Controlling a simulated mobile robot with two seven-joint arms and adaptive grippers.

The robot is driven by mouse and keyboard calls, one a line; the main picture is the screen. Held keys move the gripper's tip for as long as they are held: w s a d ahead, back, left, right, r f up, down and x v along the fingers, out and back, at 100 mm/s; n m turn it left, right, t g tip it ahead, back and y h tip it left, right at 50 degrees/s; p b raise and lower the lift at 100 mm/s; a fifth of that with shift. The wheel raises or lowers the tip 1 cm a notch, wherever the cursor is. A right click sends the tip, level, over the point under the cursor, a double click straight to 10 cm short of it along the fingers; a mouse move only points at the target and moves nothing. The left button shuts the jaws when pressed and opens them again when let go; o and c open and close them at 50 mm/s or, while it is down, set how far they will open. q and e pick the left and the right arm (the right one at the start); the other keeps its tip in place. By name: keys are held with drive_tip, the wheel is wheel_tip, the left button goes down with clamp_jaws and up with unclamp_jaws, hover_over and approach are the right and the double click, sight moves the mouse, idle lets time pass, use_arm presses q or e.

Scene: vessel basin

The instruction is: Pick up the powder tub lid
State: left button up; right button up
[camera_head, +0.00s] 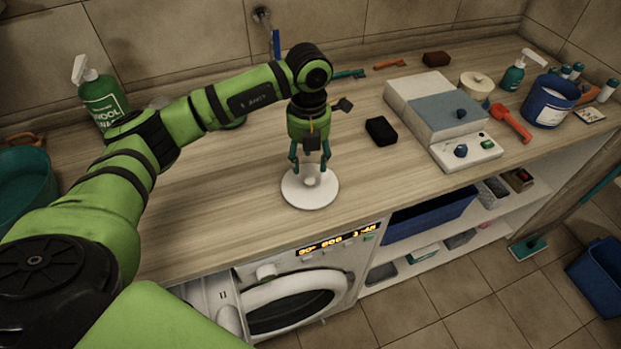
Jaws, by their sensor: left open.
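A round white lid (310,196) with a small knob in its middle lies flat on the wooden counter, near the front edge above the washing machine. I take it to be the powder tub lid. My left gripper (310,172) points straight down over the lid, its fingers apart on either side of the knob. Whether the fingertips touch the lid is hard to tell. A blue and white tub (549,101) stands at the right end of the counter. My right gripper is not in view.
A black block (381,131) lies right of my left gripper. Beyond it are a white and grey box (440,108) and a red scoop-like tool (511,123). A green wool wash bottle (101,98) stands at the back left. The counter left of the lid is clear.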

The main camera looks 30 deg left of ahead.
sight(310, 180)
use_arm(q)
drive_tip(key=shift+s+d+f+p, duration=0.35)
drive_tip(key=shift+s+f+p, duration=0.3)
drive_tip(key=shift+p, duration=0.4)
drive_tip(key=f, duration=0.1)
drive_tip(key=f+p, duration=0.1)
drive_tip(key=w+f, duration=0.1)
drive_tip(key=shift+w+a+p, duration=0.1)
drive_tip(key=shift+a+p, duration=0.2)
drive_tip(key=shift+p, duration=0.1)
wheel_tip(310, 180, down, 2)
drive_tip(key=shift+f, duration=0.1)
drive_tip(key=shift+d, duration=0.1)
drive_tip(key=c, duration=0.9)
drive_tip(key=shift+c, duration=0.2)
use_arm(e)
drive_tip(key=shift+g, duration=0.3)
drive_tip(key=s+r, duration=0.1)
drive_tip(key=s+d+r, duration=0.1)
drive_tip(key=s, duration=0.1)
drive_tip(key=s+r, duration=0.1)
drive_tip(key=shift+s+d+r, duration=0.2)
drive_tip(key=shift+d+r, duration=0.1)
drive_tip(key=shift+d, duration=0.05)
